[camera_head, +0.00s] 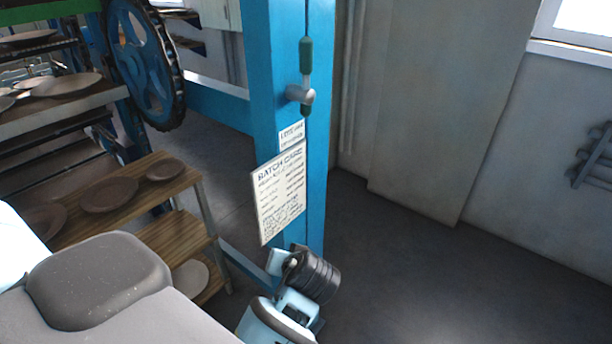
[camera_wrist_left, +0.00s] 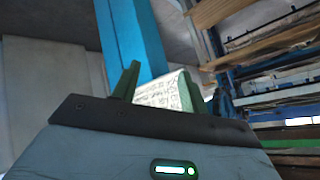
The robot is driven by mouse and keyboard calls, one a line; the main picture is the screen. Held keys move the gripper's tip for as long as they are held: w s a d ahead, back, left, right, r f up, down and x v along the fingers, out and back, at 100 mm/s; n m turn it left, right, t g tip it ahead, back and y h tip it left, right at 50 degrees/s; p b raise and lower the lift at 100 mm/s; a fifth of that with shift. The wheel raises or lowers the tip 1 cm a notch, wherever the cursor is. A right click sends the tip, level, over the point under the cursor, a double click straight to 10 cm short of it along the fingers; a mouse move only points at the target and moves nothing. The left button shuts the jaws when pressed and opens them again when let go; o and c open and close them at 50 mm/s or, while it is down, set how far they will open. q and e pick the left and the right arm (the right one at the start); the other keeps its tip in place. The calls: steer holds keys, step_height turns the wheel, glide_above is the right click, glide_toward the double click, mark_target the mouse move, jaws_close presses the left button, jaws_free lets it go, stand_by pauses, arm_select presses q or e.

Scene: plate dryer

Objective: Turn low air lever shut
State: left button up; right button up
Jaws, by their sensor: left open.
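The low air lever (camera_head: 306,57) is a dark green handle on a grey pivot, mounted on the front of a blue post (camera_head: 276,60). The handle stands upright, with a shorter green end below the pivot. A small white label (camera_head: 291,135) is fixed under it. In the left wrist view, my left gripper (camera_wrist_left: 158,70) shows two green fingers spread apart with nothing held. The blue post (camera_wrist_left: 136,40) and the white card lie beyond the fingers. The lever cannot be made out in that view. My right gripper is not in view.
A white batch card (camera_head: 280,195) hangs on the post below the label. Wooden shelves with plates (camera_head: 108,194) and a blue wheel (camera_head: 146,62) stand to the left. Parts of my own body fill the bottom. The floor (camera_head: 420,275) right of the post is clear.

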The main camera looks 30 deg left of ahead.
arm_select(q)
steer(key=w+r+n+y, duration=0.2)
steer(key=w+r, duration=0.5)
steer(key=r, duration=0.2)
steer(key=n+g+y, duration=0.1)
steer(key=n+y, duration=0.7)
steer(key=n, duration=0.1)
glide_toward(311, 54)
steer(key=s+x, duration=0.1)
steer(key=x, duration=0.4)
steer(key=p+x, duration=0.1)
steer(key=x, duration=0.1)
steer(key=w+x, duration=0.1)
steer(key=x, duration=0.2)
steer(key=shift+a, duration=0.35)
steer(key=shift+w+a+f+p, duration=0.1)
steer(key=shift+w+a+p, duration=0.05)
steer(key=shift+a+p, duration=0.2)
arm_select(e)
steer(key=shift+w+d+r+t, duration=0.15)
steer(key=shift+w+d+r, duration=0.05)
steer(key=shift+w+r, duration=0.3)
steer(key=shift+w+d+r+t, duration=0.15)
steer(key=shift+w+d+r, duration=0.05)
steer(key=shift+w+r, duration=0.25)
arm_select(q)
steer(key=shift+c, duration=0.2)
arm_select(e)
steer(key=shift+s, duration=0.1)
